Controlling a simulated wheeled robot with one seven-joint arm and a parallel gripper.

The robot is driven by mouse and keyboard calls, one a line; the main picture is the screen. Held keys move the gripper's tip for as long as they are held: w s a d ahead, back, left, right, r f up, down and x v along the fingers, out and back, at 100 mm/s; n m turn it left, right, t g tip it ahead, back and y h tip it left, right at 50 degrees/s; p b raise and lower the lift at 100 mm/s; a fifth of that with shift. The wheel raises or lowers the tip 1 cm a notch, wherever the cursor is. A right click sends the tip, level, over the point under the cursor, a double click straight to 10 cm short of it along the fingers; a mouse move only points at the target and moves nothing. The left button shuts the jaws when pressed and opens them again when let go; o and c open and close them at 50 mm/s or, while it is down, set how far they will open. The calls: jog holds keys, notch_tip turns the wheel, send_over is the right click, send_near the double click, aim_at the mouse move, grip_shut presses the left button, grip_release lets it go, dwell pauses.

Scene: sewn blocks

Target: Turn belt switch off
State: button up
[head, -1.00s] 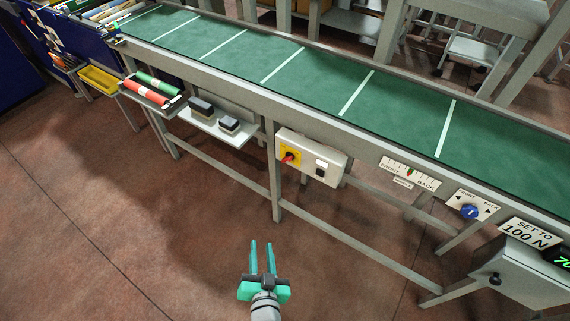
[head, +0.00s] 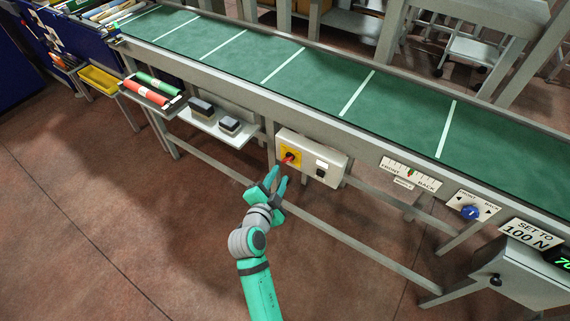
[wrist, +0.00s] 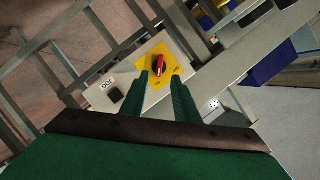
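The belt switch is a red rotary handle (head: 288,158) on a yellow plate, at the left of a pale control box (head: 330,164) under the conveyor's front rail. In the wrist view the red handle (wrist: 158,64) sits just beyond my fingertips and lies at a slant on the yellow plate (wrist: 172,54). My gripper (head: 279,174) is in front of and slightly below the handle, fingers pointing at it. The fingers (wrist: 164,80) are apart with nothing seen between them. I cannot tell whether a fingertip touches the handle.
A black rocker switch (wrist: 115,95) is beside the handle on the same box. The green conveyor belt (head: 310,85) runs above. A shelf with dark blocks (head: 215,125) is left of the box. A blue knob (head: 470,212) is farther right. The floor in front is clear.

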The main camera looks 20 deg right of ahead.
aim_at(286, 162)
jog(key=x, duration=0.7)
jog(key=shift+w+d, duration=0.15)
jog(key=shift+w, duration=0.05)
grip_shut()
